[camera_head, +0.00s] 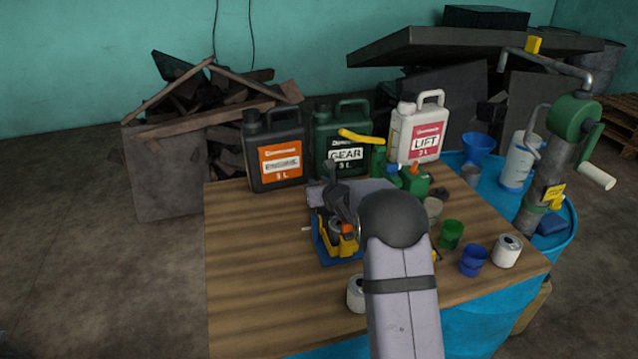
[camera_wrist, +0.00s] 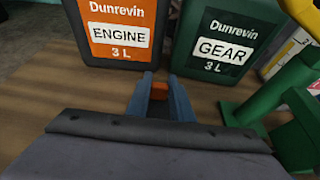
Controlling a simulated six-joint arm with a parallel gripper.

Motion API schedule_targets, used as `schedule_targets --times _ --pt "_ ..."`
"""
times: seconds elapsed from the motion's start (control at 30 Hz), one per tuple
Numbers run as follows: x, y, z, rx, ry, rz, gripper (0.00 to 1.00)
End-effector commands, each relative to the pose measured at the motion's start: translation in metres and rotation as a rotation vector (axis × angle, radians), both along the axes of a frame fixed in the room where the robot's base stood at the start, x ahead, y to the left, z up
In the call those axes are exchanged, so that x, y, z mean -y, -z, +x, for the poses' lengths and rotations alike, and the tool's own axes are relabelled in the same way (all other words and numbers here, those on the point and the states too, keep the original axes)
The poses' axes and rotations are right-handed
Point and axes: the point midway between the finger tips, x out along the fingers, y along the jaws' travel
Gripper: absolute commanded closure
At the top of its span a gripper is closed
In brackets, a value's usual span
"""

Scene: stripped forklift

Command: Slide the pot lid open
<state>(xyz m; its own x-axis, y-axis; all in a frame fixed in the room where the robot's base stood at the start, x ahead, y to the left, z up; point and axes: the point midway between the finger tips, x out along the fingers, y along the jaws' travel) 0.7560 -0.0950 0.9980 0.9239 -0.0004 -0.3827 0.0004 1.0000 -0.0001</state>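No pot lid can be clearly picked out. A small pot-like grey cylinder (camera_head: 336,226) stands among yellow parts (camera_head: 347,246) on a blue tray (camera_head: 321,250) near the table's middle. My arm comes in from the bottom right, and its rounded joint hides what lies behind it. In the wrist view, two blue-grey fingers of my gripper (camera_wrist: 160,92) reach forward past a dark grey slab, towards the canisters. A small orange piece (camera_wrist: 159,88) shows between the fingers. Whether they touch it is unclear. In the head view, a dark claw-like shape stands just above the tray.
An orange-labelled engine canister (camera_head: 280,160), a green gear canister (camera_head: 343,155) and a white lift canister (camera_head: 420,135) line the table's back. The table's left side is bare.

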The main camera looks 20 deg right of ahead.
Motion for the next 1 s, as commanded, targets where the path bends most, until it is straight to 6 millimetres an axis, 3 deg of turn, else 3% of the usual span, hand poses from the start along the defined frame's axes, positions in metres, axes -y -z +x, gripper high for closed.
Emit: schedule_targets --times 0.7,0.73,0.8,1.0 --pt "0.0002 -0.0003 0.0061 0.000 0.001 0.000 1.00" --pt "0.0002 -0.0003 0.0061 0.000 0.001 0.000 0.73" --pt "0.0002 -0.0003 0.0061 0.000 0.001 0.000 0.61" --pt "0.0001 -0.0002 0.0060 0.000 0.001 0.000 0.61"
